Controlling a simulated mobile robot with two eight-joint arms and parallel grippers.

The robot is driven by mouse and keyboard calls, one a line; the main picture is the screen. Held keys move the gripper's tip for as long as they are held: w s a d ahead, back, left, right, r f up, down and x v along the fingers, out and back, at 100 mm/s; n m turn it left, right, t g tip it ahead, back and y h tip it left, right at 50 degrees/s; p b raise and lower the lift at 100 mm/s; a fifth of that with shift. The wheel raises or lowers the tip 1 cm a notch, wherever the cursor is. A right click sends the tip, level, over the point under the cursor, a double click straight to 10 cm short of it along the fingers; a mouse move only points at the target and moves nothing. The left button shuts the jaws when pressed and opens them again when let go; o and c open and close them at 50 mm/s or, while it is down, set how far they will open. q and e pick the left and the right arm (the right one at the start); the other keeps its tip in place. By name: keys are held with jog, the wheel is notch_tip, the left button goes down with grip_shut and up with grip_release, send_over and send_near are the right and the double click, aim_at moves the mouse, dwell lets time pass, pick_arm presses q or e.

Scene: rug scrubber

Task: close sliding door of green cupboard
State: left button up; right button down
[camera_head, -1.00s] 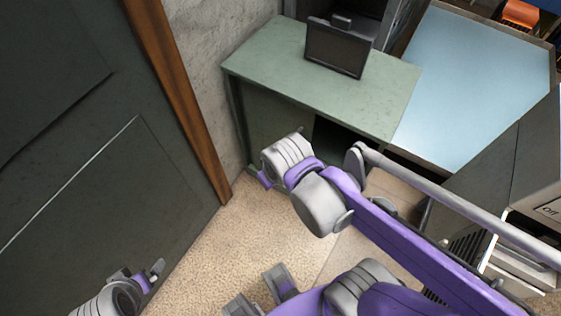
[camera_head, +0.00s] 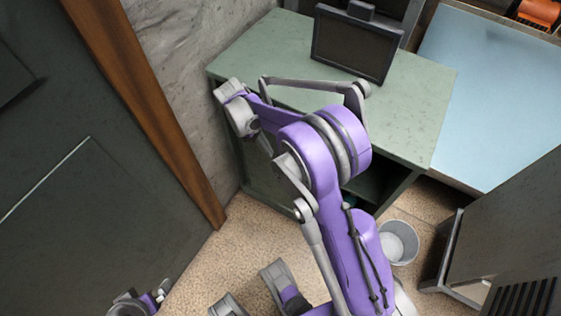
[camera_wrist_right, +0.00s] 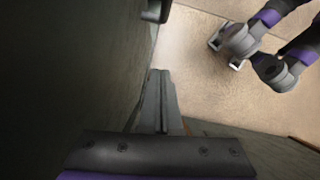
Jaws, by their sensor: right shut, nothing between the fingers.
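The green cupboard (camera_head: 405,120) stands against the wall. Its front has a panel at the left (camera_head: 262,190), while a dark opening with a shelf (camera_head: 370,187) shows at the right. My right arm crosses in front, hiding much of the front. The end of my right arm (camera_head: 236,108) is by the cupboard's left front corner; its fingertips are unclear there. In the right wrist view my right gripper (camera_wrist_right: 157,105) is shut and empty, close beside a greenish surface on the left; contact cannot be told. My left gripper (camera_head: 150,299) is partly in view at bottom left, jaws unclear.
A dark monitor-like box (camera_head: 350,45) stands on the cupboard top. A light blue tabletop (camera_head: 490,90) is at the right. A white bucket (camera_head: 400,242) stands on the floor near the opening. A dark door with a wooden frame (camera_head: 150,110) is at the left.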

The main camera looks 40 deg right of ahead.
jog(key=s+d+f+b, duration=0.2)
jog(key=s+d+f, duration=0.2)
jog(key=s+f, duration=0.2)
jog(key=shift+a+x, duration=0.25)
jog(key=shift+x, duration=0.8)
jog(key=shift+d, duration=0.1)
jog(key=s+d, duration=0.4)
jog(key=s, duration=0.7)
jog(key=s+d+b, duration=0.1)
jog(key=s+d, duration=0.4)
jog(key=s, duration=0.6)
